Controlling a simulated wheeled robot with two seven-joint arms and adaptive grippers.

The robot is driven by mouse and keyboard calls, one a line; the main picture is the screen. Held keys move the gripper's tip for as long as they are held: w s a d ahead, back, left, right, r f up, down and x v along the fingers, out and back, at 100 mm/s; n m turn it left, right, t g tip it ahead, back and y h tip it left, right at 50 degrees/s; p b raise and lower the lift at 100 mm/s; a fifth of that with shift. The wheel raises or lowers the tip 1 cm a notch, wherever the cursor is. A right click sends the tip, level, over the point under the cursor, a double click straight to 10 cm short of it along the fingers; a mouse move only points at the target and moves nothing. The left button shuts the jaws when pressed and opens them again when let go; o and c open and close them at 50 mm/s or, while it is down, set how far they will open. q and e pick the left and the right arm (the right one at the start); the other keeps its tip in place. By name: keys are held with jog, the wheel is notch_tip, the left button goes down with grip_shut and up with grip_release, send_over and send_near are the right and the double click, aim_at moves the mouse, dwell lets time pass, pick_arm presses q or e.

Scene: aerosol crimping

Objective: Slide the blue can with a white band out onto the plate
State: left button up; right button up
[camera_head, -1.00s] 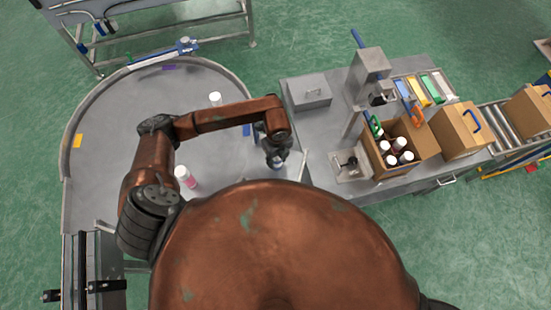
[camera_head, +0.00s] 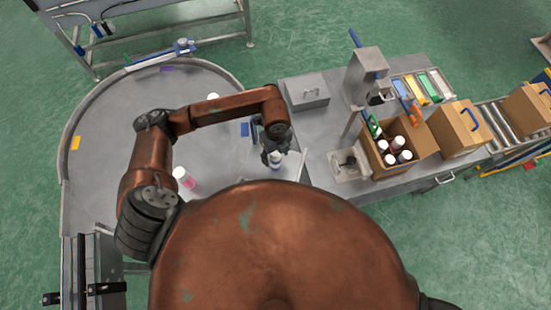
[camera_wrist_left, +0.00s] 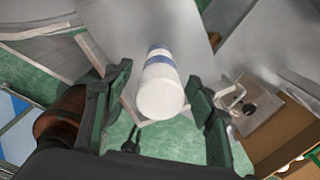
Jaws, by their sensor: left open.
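A can with blue and white bands and a white cap (camera_wrist_left: 160,85) stands between the open fingers of my left gripper (camera_wrist_left: 159,77) in the left wrist view. I cannot tell whether either finger touches it; gaps show on both sides. In the head view the can (camera_head: 277,160) shows just below my left gripper (camera_head: 274,150), at the right edge of the round table (camera_head: 110,120), and the gripper partly hides it. Smooth grey metal lies beyond the can in the wrist view; I cannot tell which part is the plate. My right gripper is out of view.
A white-capped can with pink (camera_head: 184,178) and another white can (camera_head: 213,98) stand on the round table. Right of the gripper is a bench with a grey box (camera_head: 307,94), a press (camera_head: 368,75), a small fixture (camera_head: 350,165) and an open carton (camera_head: 420,143) with several cans.

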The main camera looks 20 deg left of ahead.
pick_arm(q)
notch_tip(320, 180, up, 8)
jog(key=shift+f, duration=0.25)
jog(key=shift+a, duration=0.1)
dwell(0.4)
